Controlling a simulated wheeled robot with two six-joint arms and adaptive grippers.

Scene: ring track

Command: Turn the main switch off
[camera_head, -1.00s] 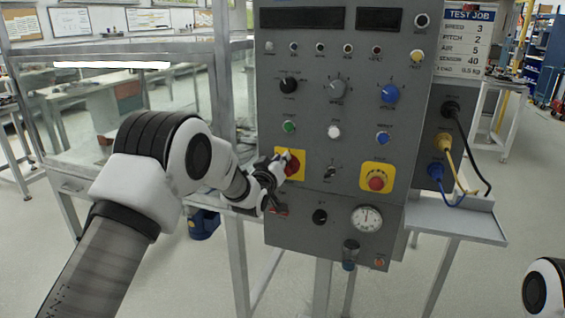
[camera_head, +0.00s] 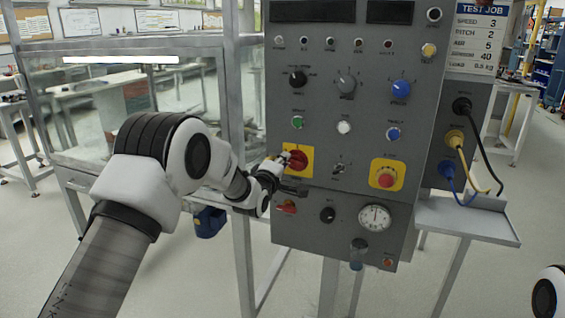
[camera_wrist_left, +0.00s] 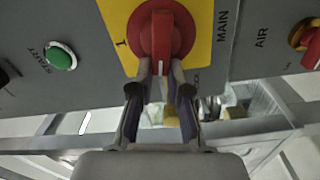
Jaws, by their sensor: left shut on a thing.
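The main switch (camera_head: 298,160) is a red rotary knob on a yellow plate at the panel's left side. In the left wrist view the red knob (camera_wrist_left: 163,30) shows close up, with an "I" mark on the left of its plate and "MAIN" beside it. Its raised handle runs up and down in that view, pointing away from the "I" side. My left gripper (camera_wrist_left: 160,78) is shut on the handle's lower end; in the head view the gripper (camera_head: 281,161) reaches the knob from the left. My right gripper is out of view.
A red emergency button (camera_head: 387,178) on yellow and a pressure gauge (camera_head: 374,217) sit right of the switch. A red valve lever (camera_head: 287,207) is just below it. A green start button (camera_head: 297,122) is above. A glass-walled bench (camera_head: 140,60) stands left.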

